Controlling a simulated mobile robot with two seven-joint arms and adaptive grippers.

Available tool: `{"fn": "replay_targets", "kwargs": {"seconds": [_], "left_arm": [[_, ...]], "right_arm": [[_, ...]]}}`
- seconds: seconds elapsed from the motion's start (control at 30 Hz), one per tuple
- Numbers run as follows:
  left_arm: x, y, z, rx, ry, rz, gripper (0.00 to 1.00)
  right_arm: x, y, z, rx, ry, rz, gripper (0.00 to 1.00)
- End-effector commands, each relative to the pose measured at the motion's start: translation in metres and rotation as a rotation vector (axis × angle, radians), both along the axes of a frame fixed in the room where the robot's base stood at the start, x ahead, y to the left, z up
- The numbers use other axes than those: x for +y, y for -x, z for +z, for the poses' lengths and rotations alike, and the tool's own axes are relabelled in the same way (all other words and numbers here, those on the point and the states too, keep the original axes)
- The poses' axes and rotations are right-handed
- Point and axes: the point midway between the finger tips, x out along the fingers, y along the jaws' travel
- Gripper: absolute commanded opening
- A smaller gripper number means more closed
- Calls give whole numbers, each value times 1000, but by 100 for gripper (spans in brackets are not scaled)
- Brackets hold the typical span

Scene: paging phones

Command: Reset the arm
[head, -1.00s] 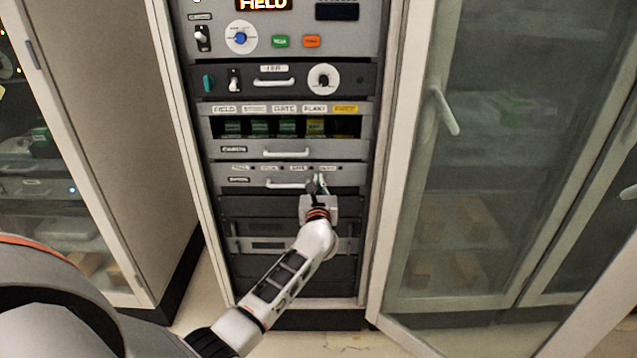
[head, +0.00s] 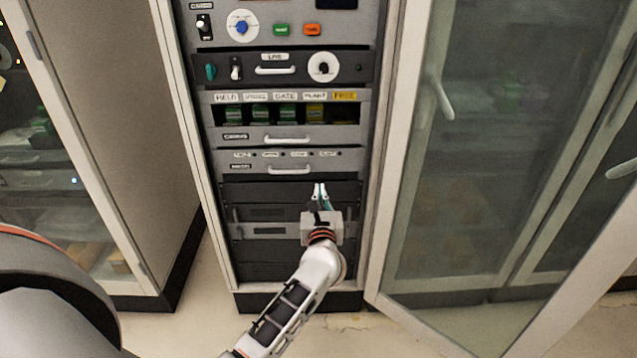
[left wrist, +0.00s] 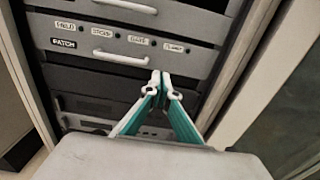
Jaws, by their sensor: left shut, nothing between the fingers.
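My left gripper (head: 320,190) is shut and empty. It is in front of the dark lower panels of the equipment rack, below the patch drawer (head: 247,161). In the left wrist view the gripper's fingertips (left wrist: 158,82) meet, with teal fingers behind them, and nothing is held. The patch drawer (left wrist: 130,48) shows above them there, with its white handle apart from the fingers. My right gripper is in neither view.
Above the patch drawer is the cards drawer (head: 236,138) with green and yellow cards. Higher up are a panel with a round dial (head: 323,67) and a blue knob (head: 241,27). An open glass door (head: 480,180) stands to the right. A grey cabinet (head: 125,120) stands to the left.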

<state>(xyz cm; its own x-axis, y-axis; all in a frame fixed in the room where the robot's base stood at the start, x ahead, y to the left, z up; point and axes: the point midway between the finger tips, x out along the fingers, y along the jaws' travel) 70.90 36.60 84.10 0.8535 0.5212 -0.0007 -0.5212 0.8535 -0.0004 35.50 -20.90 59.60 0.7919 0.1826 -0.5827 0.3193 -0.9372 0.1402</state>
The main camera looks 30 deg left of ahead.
Motion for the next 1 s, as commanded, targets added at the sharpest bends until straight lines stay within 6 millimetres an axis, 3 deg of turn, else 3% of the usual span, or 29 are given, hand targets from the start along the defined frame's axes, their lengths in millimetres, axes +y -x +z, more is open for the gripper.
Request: {"fn": "replay_targets", "kwargs": {"seconds": [0.33,0.47,0.57,0.67,0.83,1.0], "left_arm": [[-5,10,0,6,-25,-4,0],[-14,26,3,58,-246,-48,0],[-37,50,3,143,-599,-122,0],[-75,82,-10,251,-1042,-221,0],[-139,151,-64,411,-1798,-409,0],[-174,234,-136,495,-2488,-613,0]], "right_arm": [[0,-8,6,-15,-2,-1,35],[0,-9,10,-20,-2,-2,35],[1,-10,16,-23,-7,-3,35],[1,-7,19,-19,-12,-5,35],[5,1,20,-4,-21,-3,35],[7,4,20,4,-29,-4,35]]}}
